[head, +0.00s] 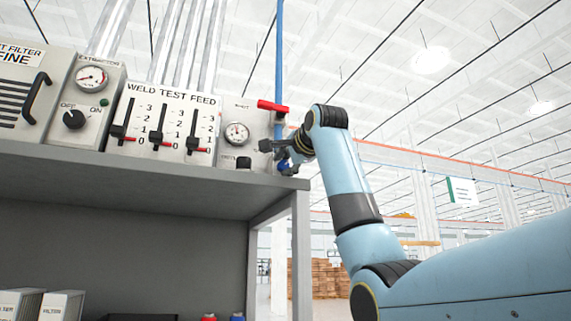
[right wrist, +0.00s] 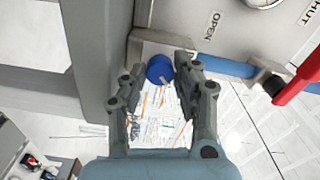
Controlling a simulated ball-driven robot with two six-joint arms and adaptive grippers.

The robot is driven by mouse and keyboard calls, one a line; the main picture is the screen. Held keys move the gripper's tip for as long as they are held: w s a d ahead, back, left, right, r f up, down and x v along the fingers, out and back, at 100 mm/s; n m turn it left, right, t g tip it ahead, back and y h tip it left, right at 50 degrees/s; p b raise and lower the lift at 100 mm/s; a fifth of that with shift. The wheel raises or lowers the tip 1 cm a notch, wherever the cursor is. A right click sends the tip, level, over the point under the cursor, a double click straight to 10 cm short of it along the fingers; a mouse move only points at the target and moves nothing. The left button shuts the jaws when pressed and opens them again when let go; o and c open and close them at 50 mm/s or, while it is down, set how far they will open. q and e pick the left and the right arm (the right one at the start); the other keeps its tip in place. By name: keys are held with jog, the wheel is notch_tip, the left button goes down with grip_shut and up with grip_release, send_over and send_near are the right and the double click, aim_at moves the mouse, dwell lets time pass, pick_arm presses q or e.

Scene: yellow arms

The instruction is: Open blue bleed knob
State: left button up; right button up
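The blue bleed knob (right wrist: 160,68) is a small round knob below the panel edge in the right wrist view. In the head view a bit of blue (head: 283,165) shows at the shelf's right end, partly behind my gripper. My right gripper (right wrist: 159,71) is open, with its fingertips on either side of the knob. A gap shows on the left finger's side; the right fingertip is very close, and I cannot tell if it touches. In the head view my right gripper (head: 277,149) is at the panel's right edge. My left gripper is not in view.
A red valve handle (head: 272,106) sits on the blue pipe (head: 279,60) above my gripper; the handle (right wrist: 303,75) is at right in the wrist view. A grey shelf (head: 150,188) carries the gauge panels (head: 168,95). Free room lies right of the shelf.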

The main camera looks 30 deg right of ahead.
jog(key=o, duration=0.4)
